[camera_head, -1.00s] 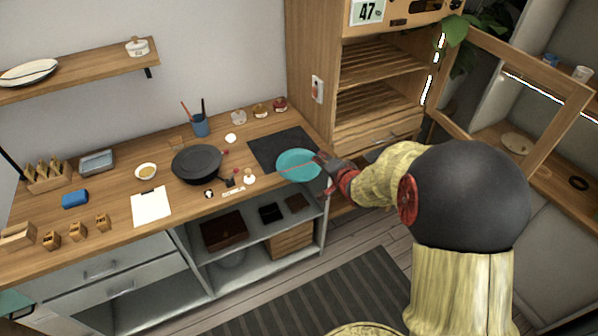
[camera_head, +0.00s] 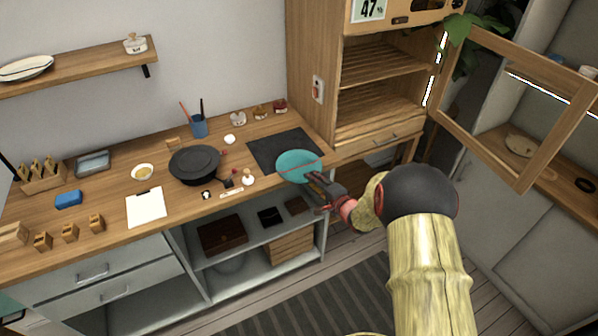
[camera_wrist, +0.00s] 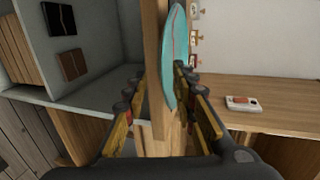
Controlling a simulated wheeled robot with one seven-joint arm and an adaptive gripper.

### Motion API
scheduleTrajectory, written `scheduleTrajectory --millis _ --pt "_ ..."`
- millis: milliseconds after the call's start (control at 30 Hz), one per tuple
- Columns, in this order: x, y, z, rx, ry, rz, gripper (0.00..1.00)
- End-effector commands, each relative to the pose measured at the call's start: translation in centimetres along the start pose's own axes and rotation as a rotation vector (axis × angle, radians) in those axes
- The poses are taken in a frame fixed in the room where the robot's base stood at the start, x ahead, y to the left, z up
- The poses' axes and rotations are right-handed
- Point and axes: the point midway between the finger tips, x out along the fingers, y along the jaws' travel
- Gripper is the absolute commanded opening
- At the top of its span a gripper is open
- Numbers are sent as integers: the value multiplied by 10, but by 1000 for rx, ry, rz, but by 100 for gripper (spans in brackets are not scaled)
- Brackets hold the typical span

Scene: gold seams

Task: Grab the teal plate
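The teal plate (camera_head: 296,163) with a thin red line across it lies on the front right part of the wooden counter, partly over the dark mat. My gripper (camera_head: 312,180) is at its front right rim, at the counter's edge. In the wrist view the plate (camera_wrist: 174,45) shows nearly edge-on, with its near rim between the fingers and closer to the right one. My gripper (camera_wrist: 158,85) is open there. I cannot tell whether a finger touches the plate.
The dark mat (camera_head: 270,146) lies behind the plate, and a black pan (camera_head: 195,164) stands to its left. Small items lie between them. The wooden cabinet (camera_head: 312,60) rises at the back right, its glazed door (camera_head: 480,150) swung open. Open shelves (camera_head: 255,235) are below the counter.

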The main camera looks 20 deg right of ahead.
Motion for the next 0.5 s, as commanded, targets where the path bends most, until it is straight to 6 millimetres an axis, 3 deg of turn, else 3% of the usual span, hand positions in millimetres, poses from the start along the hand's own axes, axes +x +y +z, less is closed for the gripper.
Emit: scheduleTrajectory --millis 100,333,500 --pt "10 0 0 -1 1 -2 27" --pt "11 -1 0 0 1 -1 27" --pt "11 -1 0 -1 1 -1 18"
